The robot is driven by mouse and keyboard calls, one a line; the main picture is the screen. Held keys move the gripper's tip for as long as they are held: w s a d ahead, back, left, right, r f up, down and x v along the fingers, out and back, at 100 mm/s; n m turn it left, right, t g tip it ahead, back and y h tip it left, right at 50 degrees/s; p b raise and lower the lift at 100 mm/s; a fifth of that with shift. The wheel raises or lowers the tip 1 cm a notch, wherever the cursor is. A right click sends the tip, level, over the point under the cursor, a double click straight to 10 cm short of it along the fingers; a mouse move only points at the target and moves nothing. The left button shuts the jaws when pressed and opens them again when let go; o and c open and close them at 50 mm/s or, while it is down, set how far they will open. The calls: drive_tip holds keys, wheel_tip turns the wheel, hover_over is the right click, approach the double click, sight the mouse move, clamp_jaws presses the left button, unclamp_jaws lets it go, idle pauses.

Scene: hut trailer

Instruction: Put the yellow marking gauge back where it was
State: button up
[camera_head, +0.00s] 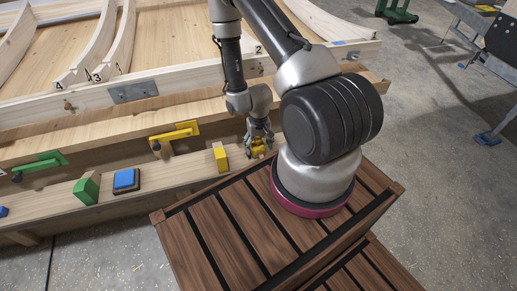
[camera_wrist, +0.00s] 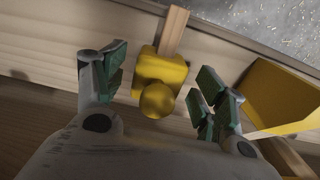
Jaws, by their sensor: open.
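The yellow marking gauge (camera_wrist: 165,69) has a yellow head with a round knob and a wooden beam. In the wrist view it lies between my gripper's (camera_wrist: 160,78) two spread fingers, with a visible gap on each side. The beam points away, toward the top of the picture. In the head view the gauge (camera_head: 258,149) shows small and partly hidden under my gripper (camera_head: 259,137), at the right part of the front wooden ledge (camera_head: 150,193). My gripper is open around the gauge.
A yellow-faced block (camera_head: 220,157) stands close left of my gripper. Farther left are a blue-topped block (camera_head: 126,180) and a green block (camera_head: 87,188). A yellow clamp-like piece (camera_head: 175,134) and a green one (camera_head: 40,165) sit behind. Grey floor (camera_head: 440,150) lies right.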

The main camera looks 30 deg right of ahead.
wheel_tip(320, 180, up, 10)
drive_tip(key=shift+f, duration=0.1)
wheel_tip(320, 180, up, 28)
drive_tip(key=a+r+n+t, duration=0.1)
drive_tip(key=n+t, duration=0.1)
drive_tip(key=s+a+r+n+t, duration=0.1)
drive_tip(key=s+a+r+t, duration=0.1)
drive_tip(key=s+r, duration=1.2)
drive_tip(key=shift+s+r, duration=0.4)
drive_tip(key=shift+s, duration=0.5)
